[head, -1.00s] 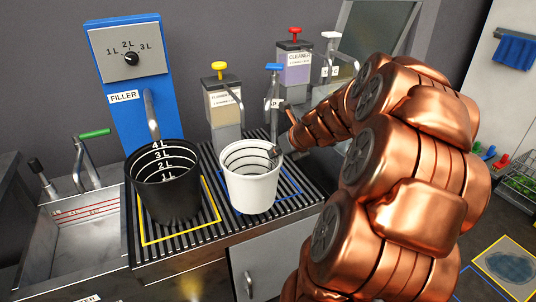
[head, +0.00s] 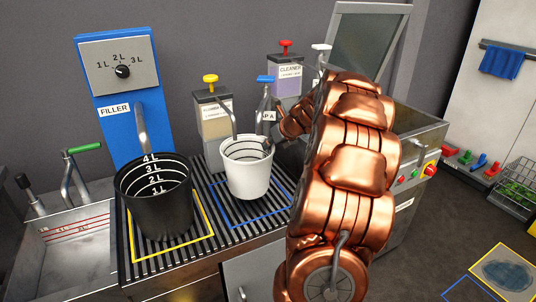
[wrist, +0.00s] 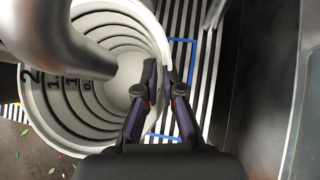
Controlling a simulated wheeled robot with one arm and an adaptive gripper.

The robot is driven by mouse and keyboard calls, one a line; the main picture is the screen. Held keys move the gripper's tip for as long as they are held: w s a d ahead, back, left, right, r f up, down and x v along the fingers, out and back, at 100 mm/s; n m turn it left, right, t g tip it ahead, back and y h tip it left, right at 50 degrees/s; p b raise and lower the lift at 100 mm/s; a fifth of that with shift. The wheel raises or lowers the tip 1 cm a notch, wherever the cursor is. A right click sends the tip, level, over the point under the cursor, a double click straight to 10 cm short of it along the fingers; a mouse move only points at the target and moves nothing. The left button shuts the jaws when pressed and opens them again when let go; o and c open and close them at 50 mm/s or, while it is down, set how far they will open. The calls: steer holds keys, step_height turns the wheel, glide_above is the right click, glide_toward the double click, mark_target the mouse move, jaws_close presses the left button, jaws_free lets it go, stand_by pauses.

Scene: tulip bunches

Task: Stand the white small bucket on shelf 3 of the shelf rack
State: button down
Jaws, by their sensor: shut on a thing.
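The white small bucket (head: 247,178) is upright, with dark level rings inside, over the blue-outlined square on the ribbed grate. It appears raised a little above the grate. My gripper (head: 268,147) is shut on its right rim. In the wrist view the fingers (wrist: 160,88) pinch the wall of the bucket (wrist: 38,108), one inside and one outside. I see nothing inside the bucket. The shelf rack is not recognisable in these views.
A black bucket (head: 155,212) stands left on the yellow-outlined square under the blue filler (head: 118,110). Pump bottles (head: 212,125) stand close behind the white bucket. A sink (head: 75,262) is at left. Floor (head: 425,235) is open at right, before a wire basket (head: 518,190).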

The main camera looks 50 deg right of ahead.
steer(key=shift+w+d+f, duration=0.15)
steer(key=shift+w+f, duration=0.05)
steer(key=shift+f, duration=0.2)
step_height(320, 180, down, 3)
steer(key=shift+r+b, duration=0.1)
steer(key=shift+b, duration=0.5)
steer(key=c, duration=1.3)
jaws_free()
